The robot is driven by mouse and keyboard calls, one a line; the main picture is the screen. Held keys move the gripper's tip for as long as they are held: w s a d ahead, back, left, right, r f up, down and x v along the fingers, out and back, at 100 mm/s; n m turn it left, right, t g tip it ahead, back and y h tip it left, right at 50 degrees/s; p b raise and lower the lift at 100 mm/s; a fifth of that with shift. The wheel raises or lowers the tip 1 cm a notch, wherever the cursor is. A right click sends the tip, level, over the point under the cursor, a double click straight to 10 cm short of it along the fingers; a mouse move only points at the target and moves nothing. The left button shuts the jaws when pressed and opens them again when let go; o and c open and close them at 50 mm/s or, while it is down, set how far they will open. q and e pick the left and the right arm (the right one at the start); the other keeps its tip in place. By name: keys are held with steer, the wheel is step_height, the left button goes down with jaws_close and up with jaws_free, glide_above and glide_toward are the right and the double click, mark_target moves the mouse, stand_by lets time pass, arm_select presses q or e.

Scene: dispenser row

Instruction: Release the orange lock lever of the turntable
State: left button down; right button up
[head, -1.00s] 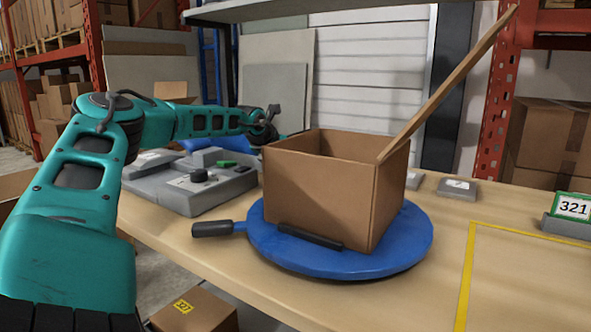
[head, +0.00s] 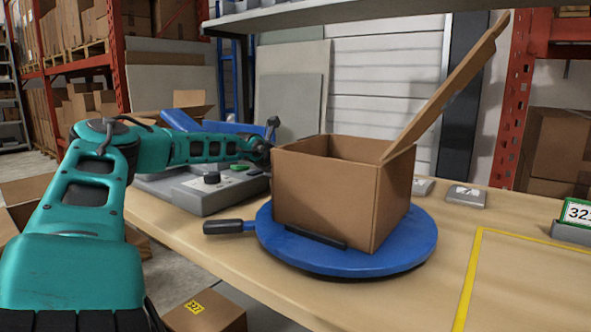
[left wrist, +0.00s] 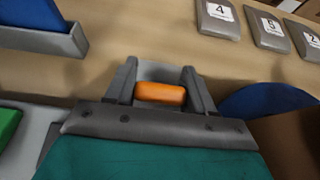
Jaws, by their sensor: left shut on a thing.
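The blue turntable (head: 345,262) lies on the workbench and carries an open cardboard box (head: 325,195). A dark-gripped handle (head: 229,227) sticks out to its left. Its blue edge also shows at the right of the left wrist view (left wrist: 255,100). My left gripper (head: 262,150) is low behind the box's left corner, its fingertips mostly hidden in the head view. In the left wrist view the orange lock lever (left wrist: 160,94) lies between the fingers, and the gripper (left wrist: 161,82) is shut on it. The head view does not show the lever. My right gripper is not in view.
A grey device (head: 205,190) with a black knob and green part stands left of the turntable. Small numbered grey plates (left wrist: 217,17) lie behind it. One long box flap (head: 450,90) rises at the right. A yellow-outlined area (head: 530,290) at right is clear.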

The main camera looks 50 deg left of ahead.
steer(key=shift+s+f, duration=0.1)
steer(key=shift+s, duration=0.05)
arm_select(q)
steer(key=shift+c, duration=2.4)
jaws_free()
steer(key=shift+s+r, duration=0.1)
steer(key=shift+s+d+r+p, duration=0.1)
steer(key=shift+s+r+p, duration=0.3)
steer(key=shift+s+p, duration=0.1)
steer(key=shift+s+d+r+p, duration=0.15)
steer(key=shift+s+r+p, duration=0.05)
steer(key=shift+s+p, duration=0.15)
steer(key=shift+p+v, duration=0.35)
steer(key=shift+v, duration=0.6)
steer(key=shift+s+d+r, duration=0.2)
steer(key=shift+s+d, duration=0.05)
steer(key=shift+s, duration=0.3)
steer(key=v, duration=0.7)
steer(key=shift+s+p, duration=0.25)
steer(key=shift+p, duration=0.2)
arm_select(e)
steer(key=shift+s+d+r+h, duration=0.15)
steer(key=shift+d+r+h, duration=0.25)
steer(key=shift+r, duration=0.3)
